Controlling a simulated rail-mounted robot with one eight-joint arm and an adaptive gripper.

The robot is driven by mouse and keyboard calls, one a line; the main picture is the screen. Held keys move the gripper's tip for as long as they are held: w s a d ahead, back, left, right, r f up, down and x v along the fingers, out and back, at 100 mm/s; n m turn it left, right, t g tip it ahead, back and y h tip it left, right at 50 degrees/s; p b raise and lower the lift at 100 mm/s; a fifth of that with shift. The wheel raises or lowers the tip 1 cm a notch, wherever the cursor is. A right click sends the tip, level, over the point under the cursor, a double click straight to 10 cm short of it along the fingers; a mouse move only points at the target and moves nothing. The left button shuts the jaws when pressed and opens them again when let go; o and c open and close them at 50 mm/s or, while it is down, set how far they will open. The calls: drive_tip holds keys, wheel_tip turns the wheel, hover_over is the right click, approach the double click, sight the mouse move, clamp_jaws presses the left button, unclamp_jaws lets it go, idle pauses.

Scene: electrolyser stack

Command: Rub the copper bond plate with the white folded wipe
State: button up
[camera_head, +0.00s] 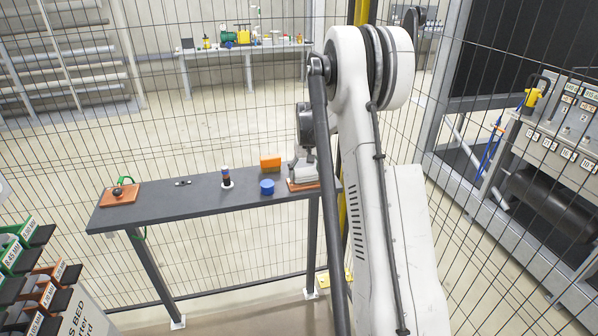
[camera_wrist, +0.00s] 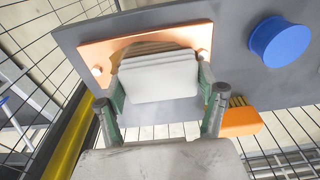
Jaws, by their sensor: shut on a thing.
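My gripper (camera_wrist: 161,88) is shut on the white folded wipe (camera_wrist: 158,75), a stack of pale layers between its two fingers. The wipe is in front of a copper plate (camera_wrist: 197,27) in the wrist view and hides much of it. A darker brownish patch shows on the plate just beyond the wipe, and round studs show near its edges. I cannot tell whether the wipe touches the plate. In the head view, the copper plate (camera_head: 303,187) lies at the right end of the dark bench, with my gripper (camera_head: 302,174) over it.
The dark bench (camera_head: 205,198) also bears a blue round cap (camera_head: 267,187), an orange brush (camera_head: 270,163), a small dark bottle (camera_head: 226,178) and a small dark piece (camera_head: 182,183). Another copper plate (camera_head: 108,200) with a dark knob and green cable lies left. Wire mesh fencing surrounds the bench.

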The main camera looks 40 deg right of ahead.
sight(296, 172)
drive_tip(key=shift+r, duration=0.15)
drive_tip(key=shift+w+a+b, duration=0.25)
drive_tip(key=shift+w+a, duration=0.05)
drive_tip(key=shift+a, duration=0.45)
drive_tip(key=shift+w+a+b, duration=0.2)
drive_tip(key=shift+w+a, duration=0.1)
drive_tip(key=shift+a, duration=0.45)
drive_tip(key=r, duration=0.2)
drive_tip(key=r+p, duration=0.1)
drive_tip(key=shift+w+a+r, duration=0.15)
drive_tip(key=shift+a+r, duration=0.2)
drive_tip(key=shift+r, duration=0.05)
drive_tip(key=shift+r+p, duration=0.7)
drive_tip(key=shift+r, duration=1.35)
drive_tip(key=shift+r+p, duration=0.15)
drive_tip(key=shift+p, duration=1.05)
